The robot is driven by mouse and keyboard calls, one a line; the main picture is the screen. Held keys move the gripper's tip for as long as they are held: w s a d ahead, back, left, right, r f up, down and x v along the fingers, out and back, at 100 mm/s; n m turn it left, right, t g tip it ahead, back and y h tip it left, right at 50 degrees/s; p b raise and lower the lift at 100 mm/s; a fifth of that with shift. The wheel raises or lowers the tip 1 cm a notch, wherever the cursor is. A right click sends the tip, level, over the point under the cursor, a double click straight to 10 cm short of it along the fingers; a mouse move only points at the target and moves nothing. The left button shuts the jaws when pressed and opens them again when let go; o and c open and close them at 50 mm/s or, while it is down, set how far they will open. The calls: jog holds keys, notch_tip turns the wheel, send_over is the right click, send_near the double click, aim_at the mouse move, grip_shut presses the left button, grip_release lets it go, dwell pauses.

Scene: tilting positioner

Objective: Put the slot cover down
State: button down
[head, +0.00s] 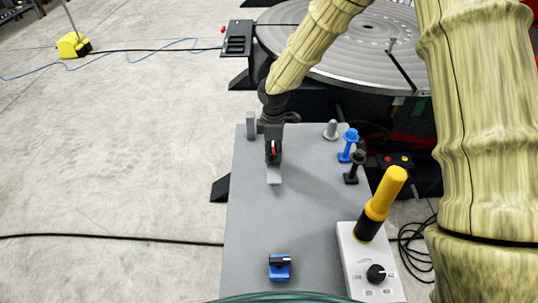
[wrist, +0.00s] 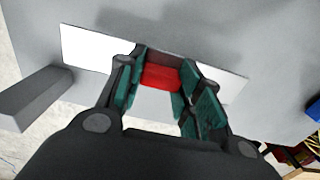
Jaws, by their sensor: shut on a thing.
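The slot cover is a flat pale strip with a red grip block. In the wrist view the slot cover (wrist: 93,48) sticks out to both sides of my gripper (wrist: 162,80), whose two fingers are shut on the red block. In the head view my gripper (head: 272,151) points down over the far left part of the grey table, and the cover's near end (head: 274,178) shows below it. I cannot tell whether the cover touches the tabletop or hangs just above it. The fingers hide part of the strip's middle.
The grey table (head: 300,220) has clear room in its middle. A grey post (head: 251,125) stands close left of my gripper. Blue (head: 348,146) and black (head: 355,166) upright pieces stand at the right edge. A yellow-handled tool (head: 381,205) and a blue block (head: 280,268) are nearer.

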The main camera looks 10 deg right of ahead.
jog(key=shift+w+a, duration=0.15)
jog(key=shift+a, duration=0.05)
jog(key=shift+w+a+f+p, duration=0.1)
jog(key=shift+a+f+p, duration=0.1)
jog(key=shift+f+p, duration=0.3)
jog(key=shift+w+a+f+p, duration=0.1)
jog(key=shift+a+f+p, duration=0.1)
jog(key=shift+f+p, duration=0.25)
jog(key=shift+f, duration=0.9)
jog(key=shift+f, duration=0.1)
jog(key=c, duration=1)
grip_release()
jog(key=shift+o, duration=0.2)
notch_tip(320, 180, up, 12)
jog(key=b, duration=0.2)
jog(key=shift+b, duration=0.35)
